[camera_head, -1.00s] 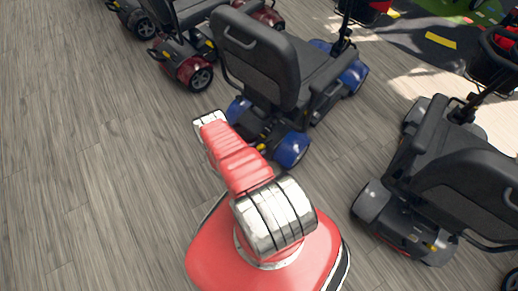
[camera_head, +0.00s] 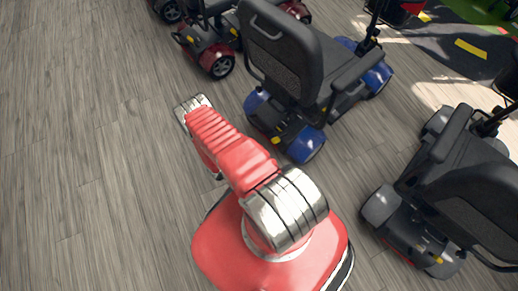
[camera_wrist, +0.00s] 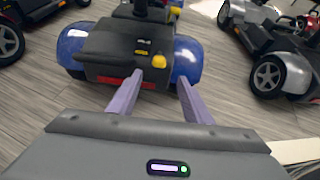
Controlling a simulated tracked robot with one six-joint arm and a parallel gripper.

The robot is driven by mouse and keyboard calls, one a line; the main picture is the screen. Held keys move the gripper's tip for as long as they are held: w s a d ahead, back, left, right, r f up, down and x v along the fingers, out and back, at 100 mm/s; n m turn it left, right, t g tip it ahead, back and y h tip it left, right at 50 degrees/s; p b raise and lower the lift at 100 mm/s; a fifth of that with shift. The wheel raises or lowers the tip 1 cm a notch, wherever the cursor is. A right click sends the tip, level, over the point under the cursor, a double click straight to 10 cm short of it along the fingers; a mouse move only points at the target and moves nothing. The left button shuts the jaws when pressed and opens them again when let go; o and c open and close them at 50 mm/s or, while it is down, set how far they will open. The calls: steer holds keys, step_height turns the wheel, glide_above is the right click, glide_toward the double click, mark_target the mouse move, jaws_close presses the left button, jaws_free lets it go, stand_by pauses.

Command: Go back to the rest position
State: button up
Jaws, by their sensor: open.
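My gripper (camera_wrist: 160,92) shows in the wrist view with its two purple fingers apart and nothing between them. It points toward the rear of a blue scooter (camera_wrist: 110,48), which has a black rear housing, blue wheel covers and yellow parts. I cannot tell the exact distance between the fingertips and the scooter. In the head view, my red and silver arm stretches up and left from my red base, beside the same blue scooter (camera_head: 298,60). The gripper itself is hidden in the head view.
A grey scooter (camera_head: 440,190) stands close on the right, and a dark red scooter (camera_head: 212,55) stands behind at upper left. The wrist view shows a silver scooter (camera_wrist: 268,50) at right. The wood-plank floor (camera_head: 80,150) on the left is clear.

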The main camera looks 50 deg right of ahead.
stand_by(0.6)
steer(key=s+a+r+m+g+y, duration=0.1)
steer(key=s+a+r+m+g, duration=0.25)
steer(key=s, duration=0.55)
steer(key=w+a+r+m+y, duration=0.3)
steer(key=a+r, duration=0.1)
steer(key=r, duration=0.8)
steer(key=w+a+r+m+y, duration=0.2)
steer(key=w+a+r+m, duration=0.15)
steer(key=r, duration=0.95)
steer(key=w+a+r+m+y, duration=0.3)
steer(key=a+r+m, duration=0.15)
steer(key=r, duration=0.75)
steer(key=s+a+r+t+y, duration=0.1)
steer(key=s+a+r+t, duration=0.1)
steer(key=r, duration=0.8)
steer(key=s+a+r+m+t+y, duration=0.1)
steer(key=a+r+t, duration=0.4)
steer(key=r, duration=0.6)
steer(key=s+a+r+m+t+y, duration=0.1)
steer(key=s+a+r+t, duration=0.2)
steer(key=a+r, duration=0.4)
step_height(320, 180, up, 4)
steer(key=shift+r+t+y, duration=0.1)
steer(key=shift+t+y, duration=0.2)
steer(key=shift+t, duration=0.05)
